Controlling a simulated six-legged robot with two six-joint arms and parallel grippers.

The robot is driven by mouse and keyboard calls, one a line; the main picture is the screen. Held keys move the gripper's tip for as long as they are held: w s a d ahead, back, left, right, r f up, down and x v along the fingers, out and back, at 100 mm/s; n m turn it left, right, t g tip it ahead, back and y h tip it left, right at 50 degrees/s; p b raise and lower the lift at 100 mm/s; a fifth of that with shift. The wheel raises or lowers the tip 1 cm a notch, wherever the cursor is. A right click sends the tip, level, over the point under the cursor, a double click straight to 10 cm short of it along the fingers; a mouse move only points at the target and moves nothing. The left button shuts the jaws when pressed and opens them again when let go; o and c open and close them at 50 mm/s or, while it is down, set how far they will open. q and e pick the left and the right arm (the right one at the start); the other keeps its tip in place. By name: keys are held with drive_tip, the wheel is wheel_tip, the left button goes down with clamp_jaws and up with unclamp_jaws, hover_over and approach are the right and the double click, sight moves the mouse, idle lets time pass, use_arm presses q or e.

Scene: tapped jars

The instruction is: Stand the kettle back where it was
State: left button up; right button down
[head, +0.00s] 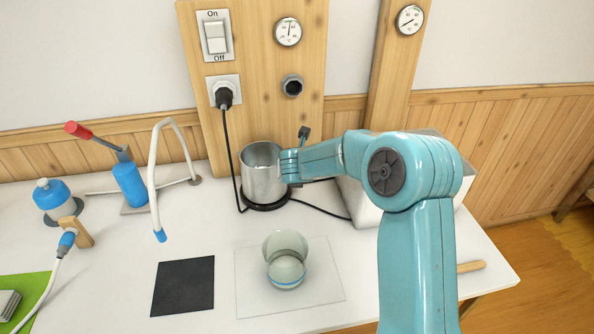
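The kettle (262,178) is an open-topped metal cylinder in the head view. It stands upright, on or just over a round black base (265,204) in front of the wooden panel. My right gripper (289,165) is at the kettle's upper right side, its fingers overlapping the wall. Any handle there is hidden behind the fingers, and I cannot tell whether they are closed on it. My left gripper is not in view.
A glass jar (286,272) with a blue band stands on a pale square (325,283) in front. A dark square (184,286) lies to its left. A bent white tube (153,180) and blue fittings (130,184) stand left. Black cables (232,165) run by the base.

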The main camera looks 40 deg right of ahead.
drive_tip(key=shift+f, duration=0.15)
idle(0.3)
drive_tip(key=c, duration=1.1)
unclamp_jaws()
drive_tip(key=shift+s+f, duration=0.1)
drive_tip(key=shift+f, duration=0.1)
drive_tip(key=shift+r, duration=0.1)
drive_tip(key=p+v, duration=0.1)
drive_tip(key=v, duration=0.7)
idle(0.3)
